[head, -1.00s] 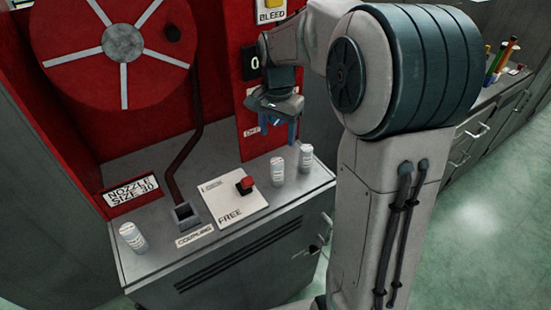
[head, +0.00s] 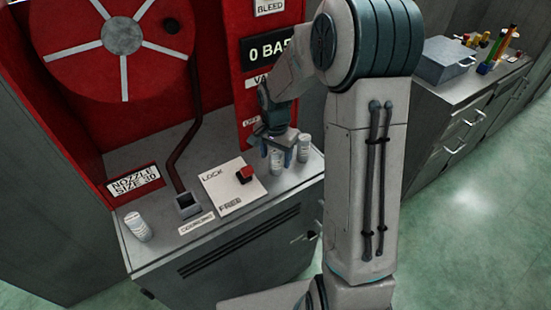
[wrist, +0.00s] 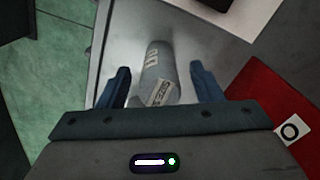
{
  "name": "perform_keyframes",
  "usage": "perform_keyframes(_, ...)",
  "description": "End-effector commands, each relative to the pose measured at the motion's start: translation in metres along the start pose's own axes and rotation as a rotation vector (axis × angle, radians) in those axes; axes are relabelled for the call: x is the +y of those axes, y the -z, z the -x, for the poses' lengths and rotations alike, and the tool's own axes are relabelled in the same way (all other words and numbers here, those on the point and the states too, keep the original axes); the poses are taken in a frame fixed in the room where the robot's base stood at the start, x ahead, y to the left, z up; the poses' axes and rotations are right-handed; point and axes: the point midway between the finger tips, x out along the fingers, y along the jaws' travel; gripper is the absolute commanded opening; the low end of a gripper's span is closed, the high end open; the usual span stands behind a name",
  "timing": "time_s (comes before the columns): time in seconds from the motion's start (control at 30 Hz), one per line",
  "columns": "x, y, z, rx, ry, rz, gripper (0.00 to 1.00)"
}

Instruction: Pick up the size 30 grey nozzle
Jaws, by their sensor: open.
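My gripper (head: 276,157) is open, its blue fingers pointing down around a small pale grey nozzle (head: 276,168) on the cabinet top. In the wrist view this nozzle (wrist: 158,72) stands between the two spread fingers, with a gap on each side. Its label starts with "SIZE", but I cannot read the number. A second similar nozzle (head: 304,148) stands just to the right, near the cabinet's edge. A third (head: 138,227) stands at the far left of the top. Their sizes are too small to read.
A sign (head: 134,182) reads "NOZZLE SIZE 30". A coupling socket (head: 187,206) and a white LOCK/FREE plate (head: 222,188) with a red knob (head: 245,175) lie left of my gripper. The red panel (head: 232,110) rises behind it. A side counter (head: 440,97) stands at right.

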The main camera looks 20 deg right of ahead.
Motion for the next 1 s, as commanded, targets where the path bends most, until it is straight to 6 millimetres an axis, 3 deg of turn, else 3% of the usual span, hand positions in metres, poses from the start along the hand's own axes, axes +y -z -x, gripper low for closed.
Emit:
perform_keyframes(0.37, 0.0001, 0.0002, -0.0108, 0.001, 0.001, 0.001, 0.57)
perform_keyframes(0.5, 0.0001, 0.0002, -0.0106, 0.001, 0.001, 0.001, 0.18)
perform_keyframes(0.57, 0.0001, 0.0002, -0.0106, 0.001, 0.001, 0.001, 0.05)
perform_keyframes(1.0, -0.0002, 0.0008, -0.0032, 0.003, 0.002, 0.0, 0.05)
